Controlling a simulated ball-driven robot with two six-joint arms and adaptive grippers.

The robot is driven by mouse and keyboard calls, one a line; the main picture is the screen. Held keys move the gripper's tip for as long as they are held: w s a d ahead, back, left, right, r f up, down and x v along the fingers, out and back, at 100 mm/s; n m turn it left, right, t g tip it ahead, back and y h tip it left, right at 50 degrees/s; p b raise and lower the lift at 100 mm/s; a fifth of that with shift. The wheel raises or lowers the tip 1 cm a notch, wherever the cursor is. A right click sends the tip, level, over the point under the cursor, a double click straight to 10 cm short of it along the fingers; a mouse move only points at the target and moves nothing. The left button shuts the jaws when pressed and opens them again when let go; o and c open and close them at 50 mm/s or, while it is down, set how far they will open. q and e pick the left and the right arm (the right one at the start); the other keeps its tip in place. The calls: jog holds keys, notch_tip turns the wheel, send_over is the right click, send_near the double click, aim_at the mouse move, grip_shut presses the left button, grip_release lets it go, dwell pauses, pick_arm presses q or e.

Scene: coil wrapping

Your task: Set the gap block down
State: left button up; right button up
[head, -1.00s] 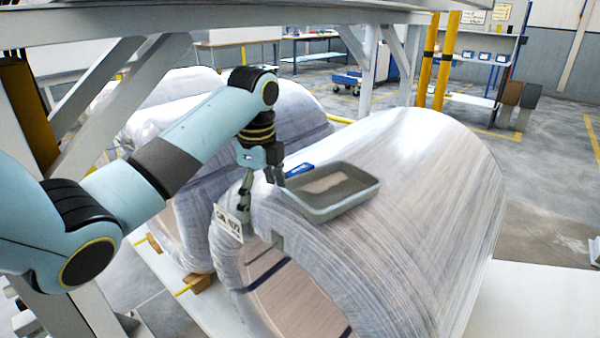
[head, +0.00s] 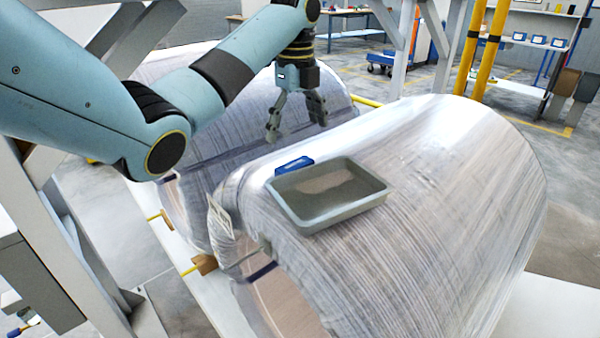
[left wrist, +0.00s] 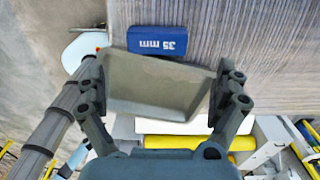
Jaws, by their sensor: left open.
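The gap block (head: 294,165) is a small blue block lying on top of the large film-wrapped coil (head: 450,180), beside the tray's upper left side. In the left wrist view the gap block (left wrist: 157,41) reads "35 mm", upside down. My left gripper (head: 297,125) is open and empty, above and behind the block in the head view, apart from it. In the left wrist view the open fingers (left wrist: 163,92) appear on either side of the tray, with the block beyond them. My right gripper is not in view.
A grey open tray (head: 330,219) rests on the coil right beside the block. A pale tag (head: 219,215) is at the coil's left edge. Another wrapped coil (head: 235,118) stands behind. Yellow posts (head: 487,55) stand at the back right.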

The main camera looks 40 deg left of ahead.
aim_at(296, 164)
pick_arm(q)
notch_tip(296, 164, down, 4)
jog(key=shift+f+b, duration=0.1)
jog(key=shift+b, duration=0.25)
jog(key=f, duration=0.4)
jog(key=shift+s+d+f, duration=0.15)
jog(key=shift+s+f, duration=0.05)
jog(key=shift+s, duration=0.05)
jog(key=shift+f, duration=0.4)
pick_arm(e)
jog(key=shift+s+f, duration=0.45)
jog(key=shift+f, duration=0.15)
pick_arm(q)
jog(key=shift+c, duration=0.3)
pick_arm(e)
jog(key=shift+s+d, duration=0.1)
pick_arm(q)
jog(key=shift+c, duration=1.2)
jog(key=c, duration=0.7)
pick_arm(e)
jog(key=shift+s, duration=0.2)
pick_arm(q)
jog(key=shift+r, duration=0.1)
jog(key=shift+c, duration=0.2)
